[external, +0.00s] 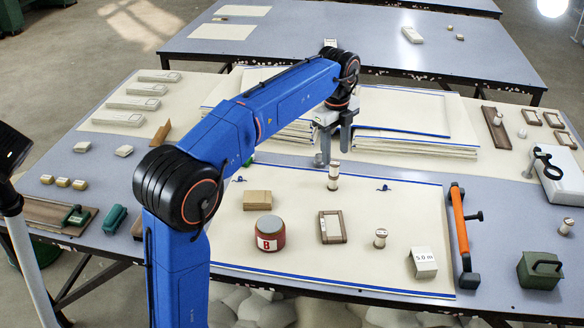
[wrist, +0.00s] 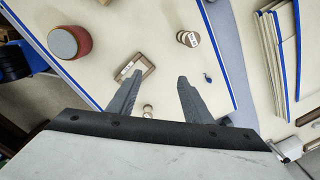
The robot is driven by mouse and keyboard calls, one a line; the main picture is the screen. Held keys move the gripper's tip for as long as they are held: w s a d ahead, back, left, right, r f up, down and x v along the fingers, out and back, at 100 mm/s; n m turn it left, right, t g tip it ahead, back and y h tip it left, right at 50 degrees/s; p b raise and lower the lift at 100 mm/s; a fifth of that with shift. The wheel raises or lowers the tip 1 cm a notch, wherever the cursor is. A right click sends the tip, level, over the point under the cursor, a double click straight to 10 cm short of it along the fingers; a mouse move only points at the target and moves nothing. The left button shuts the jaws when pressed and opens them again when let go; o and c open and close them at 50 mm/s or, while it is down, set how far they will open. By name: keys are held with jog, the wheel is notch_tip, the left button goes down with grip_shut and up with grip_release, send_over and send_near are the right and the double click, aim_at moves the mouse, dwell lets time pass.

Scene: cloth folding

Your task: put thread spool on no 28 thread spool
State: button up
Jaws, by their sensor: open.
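A pale thread spool with dark bands (external: 333,177) stands upright on the cream mat near its far blue edge; it also shows at the top of the wrist view (wrist: 187,39). No number is readable on it. A smaller pale spool (external: 380,238) stands on the nearer right part of the mat. In the wrist view this smaller spool (wrist: 148,111) shows between the fingers, not touched. My gripper (external: 334,160) hangs above the mat, open and empty, its fingers apart in the wrist view (wrist: 154,87). Its height over the spools is hard to tell.
A wooden frame (external: 333,227), a red tin marked B (external: 269,234), a tan block (external: 257,199) and a grey 50 m block (external: 423,263) stand on the mat. An orange-handled tool (external: 461,230) lies at its right edge. Blue-edged cloth stacks (external: 415,145) lie behind.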

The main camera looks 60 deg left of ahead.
jog(key=s+d+f+n+t, duration=0.15)
jog(key=s+d+n, duration=0.25)
jog(key=s+d, duration=0.45)
jog(key=s+d+f+n+t, duration=0.1)
jog(key=s+d+f+n, duration=0.3)
jog(key=s, duration=0.7)
jog(key=s+d+f+n, duration=0.3)
jog(key=s+f+n, duration=0.1)
jog(key=s+f, duration=0.3)
jog(key=s+d+f+n+t, duration=0.1)
jog(key=s+d+f+n, duration=0.3)
jog(key=s, duration=0.7)
notch_tip(320, 180, down, 3)
jog(key=shift+s+r+n, duration=0.15)
jog(key=shift+n, duration=0.15)
